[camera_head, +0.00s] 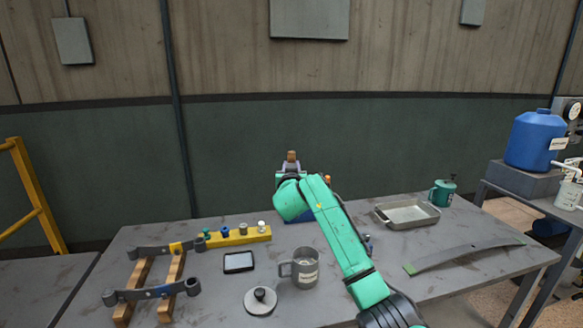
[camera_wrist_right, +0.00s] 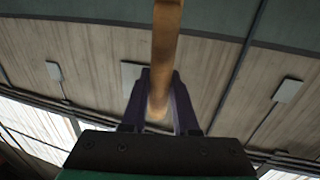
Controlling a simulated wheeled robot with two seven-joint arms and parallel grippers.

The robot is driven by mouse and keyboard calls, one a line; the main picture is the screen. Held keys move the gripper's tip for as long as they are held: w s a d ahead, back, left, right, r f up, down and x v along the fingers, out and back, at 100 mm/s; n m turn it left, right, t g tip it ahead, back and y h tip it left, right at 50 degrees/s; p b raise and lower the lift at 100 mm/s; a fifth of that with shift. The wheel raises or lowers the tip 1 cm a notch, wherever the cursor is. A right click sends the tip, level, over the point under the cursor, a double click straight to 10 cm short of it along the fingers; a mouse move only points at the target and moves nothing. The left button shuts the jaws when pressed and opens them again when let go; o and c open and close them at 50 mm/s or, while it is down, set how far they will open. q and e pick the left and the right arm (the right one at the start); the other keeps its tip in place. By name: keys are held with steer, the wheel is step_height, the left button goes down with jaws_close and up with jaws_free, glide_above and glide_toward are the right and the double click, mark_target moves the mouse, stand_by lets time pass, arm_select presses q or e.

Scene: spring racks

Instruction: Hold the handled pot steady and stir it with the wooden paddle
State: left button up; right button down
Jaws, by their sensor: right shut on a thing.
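The handled pot (camera_head: 304,271) is a grey metal mug-like vessel with a label, standing upright on the table with its handle to the left. A round grey lid with a black knob (camera_head: 260,300) lies on the table in front of it. My right gripper (camera_wrist_right: 160,105) is shut on the wooden paddle (camera_wrist_right: 166,45), seen as a wooden shaft between the fingers in the right wrist view. In the head view the paddle's wooden end (camera_head: 291,157) shows above the gripper, beyond and above the pot; the rest is hidden. My left gripper is in neither view.
A yellow block with several coloured knobs (camera_head: 238,237), a black-framed flat panel (camera_head: 239,262) and a wooden rack with grey springs (camera_head: 145,284) lie left. A metal tray (camera_head: 431,214), a green can (camera_head: 443,193) and a long leaf spring (camera_head: 465,254) lie right.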

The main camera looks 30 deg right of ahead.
steer(key=s+a+f+n+y, duration=0.1)
steer(key=s+a+f+y, duration=0.2)
steer(key=s+a+f, duration=0.3)
steer(key=s+a+f+n+t+y, duration=0.1)
steer(key=s+a+f, duration=0.5)
steer(key=s+f, duration=0.6)
steer(key=s+a+f+n+t+y, duration=0.1)
steer(key=s+a+f+n+y, duration=0.2)
steer(key=s, duration=1.4)
steer(key=a+f+y, duration=0.1)
steer(key=a+f, duration=0.3)
steer(key=f, duration=0.2)
steer(key=shift+f+y, duration=0.3)
steer(key=shift+f, duration=0.05)
steer(key=shift+s+f, duration=0.1)
steer(key=shift+s, duration=0.05)
